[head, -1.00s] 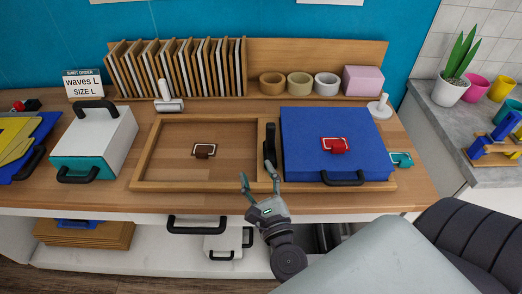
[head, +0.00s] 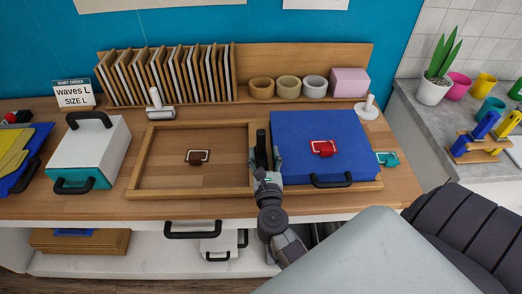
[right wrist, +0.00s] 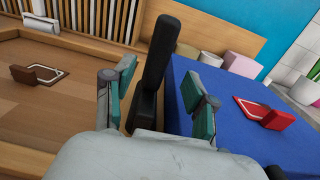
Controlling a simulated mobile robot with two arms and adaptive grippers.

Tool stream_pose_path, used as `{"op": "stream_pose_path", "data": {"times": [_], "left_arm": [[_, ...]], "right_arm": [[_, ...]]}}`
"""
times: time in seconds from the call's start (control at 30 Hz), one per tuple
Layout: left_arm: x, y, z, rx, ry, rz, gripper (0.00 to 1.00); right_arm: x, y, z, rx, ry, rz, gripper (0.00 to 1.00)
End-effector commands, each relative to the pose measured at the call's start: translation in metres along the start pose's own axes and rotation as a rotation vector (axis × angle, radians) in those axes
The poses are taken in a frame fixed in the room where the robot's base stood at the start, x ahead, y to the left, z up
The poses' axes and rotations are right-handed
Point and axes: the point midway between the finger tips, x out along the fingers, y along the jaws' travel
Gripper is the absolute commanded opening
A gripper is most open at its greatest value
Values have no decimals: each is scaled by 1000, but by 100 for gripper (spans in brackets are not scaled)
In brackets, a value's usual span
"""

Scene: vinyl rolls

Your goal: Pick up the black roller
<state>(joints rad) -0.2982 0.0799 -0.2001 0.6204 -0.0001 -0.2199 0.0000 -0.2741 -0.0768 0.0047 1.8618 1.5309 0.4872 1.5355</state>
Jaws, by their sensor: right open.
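The black roller (head: 261,150) stands with its handle up in the narrow gap between the wooden tray and the blue block. In the right wrist view its black handle (right wrist: 160,50) rises between the two fingers. My right gripper (head: 266,170) is at the near side of the roller. In the right wrist view the gripper (right wrist: 160,98) is open, with one teal-padded finger on each side of the handle. I cannot tell whether either finger touches it. The roller's lower part is partly hidden by the gripper. My left gripper is not in view.
The blue block (head: 310,135) with a red stamp tool (head: 323,148) stands close on the right. The wooden tray (head: 133,178) with a brown tool (head: 197,157) lies on the left.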

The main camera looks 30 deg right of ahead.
Motion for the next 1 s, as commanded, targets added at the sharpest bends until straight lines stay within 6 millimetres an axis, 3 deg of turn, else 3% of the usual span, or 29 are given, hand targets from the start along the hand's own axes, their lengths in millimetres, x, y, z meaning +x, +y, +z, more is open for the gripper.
{"op": "stream_pose_path", "data": {"times": [0.1, 0.23, 0.53, 0.87, 1.0], "left_arm": [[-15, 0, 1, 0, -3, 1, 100], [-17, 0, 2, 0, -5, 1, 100], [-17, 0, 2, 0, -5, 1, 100], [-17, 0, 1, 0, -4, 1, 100], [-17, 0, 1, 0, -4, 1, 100]], "right_arm": [[20, 5, 9, -2, -4, 1, 56], [36, 5, 6, -2, -3, 1, 56], [42, 5, 3, -1, -1, 0, 56], [41, 5, 3, -1, -1, 0, 3], [41, 5, 4, -1, -2, 0, 0]]}}
